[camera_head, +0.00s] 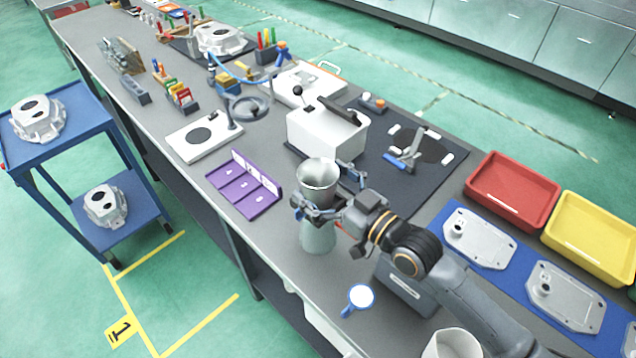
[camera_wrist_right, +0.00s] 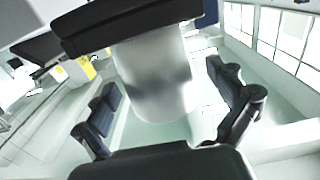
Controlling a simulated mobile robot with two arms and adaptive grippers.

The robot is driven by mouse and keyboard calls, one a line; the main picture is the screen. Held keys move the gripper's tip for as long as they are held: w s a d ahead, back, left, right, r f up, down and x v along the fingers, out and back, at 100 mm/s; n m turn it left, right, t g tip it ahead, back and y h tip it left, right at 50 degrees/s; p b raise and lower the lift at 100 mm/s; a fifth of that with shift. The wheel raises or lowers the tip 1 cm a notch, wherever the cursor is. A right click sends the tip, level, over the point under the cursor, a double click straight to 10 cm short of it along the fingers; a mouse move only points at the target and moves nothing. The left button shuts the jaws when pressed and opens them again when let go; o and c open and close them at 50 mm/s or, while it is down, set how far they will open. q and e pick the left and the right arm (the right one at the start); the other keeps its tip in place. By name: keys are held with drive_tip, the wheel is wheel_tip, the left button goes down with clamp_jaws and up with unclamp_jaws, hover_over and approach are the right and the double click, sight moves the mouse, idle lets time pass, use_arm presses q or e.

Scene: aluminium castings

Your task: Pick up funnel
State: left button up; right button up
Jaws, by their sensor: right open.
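The funnel (camera_head: 318,174) is a grey metal piece with a wide open mouth, upright near the front edge of the bench. A pale grey-green flared body (camera_head: 318,238) shows directly below it; whether the two are one piece I cannot tell. My right gripper (camera_head: 328,195) is open, with its fingers on either side of the funnel and hiding its middle. In the right wrist view, a pale, rounded body that appears to be the funnel (camera_wrist_right: 155,80) stands between the spread fingers, with gaps at both sides. My left gripper is not in view.
A purple numbered tray (camera_head: 243,185) lies left of the funnel. A white machine (camera_head: 325,132) stands behind it. A grey box (camera_head: 408,290) and a round blue-rimmed paddle (camera_head: 360,297) are nearer. Red (camera_head: 512,190) and yellow (camera_head: 592,235) bins are at right.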

drive_tip(key=shift+w+a, duration=0.35)
drive_tip(key=shift+s+d, duration=0.1)
drive_tip(key=shift+c, duration=0.7)
drive_tip(key=c, duration=1.2)
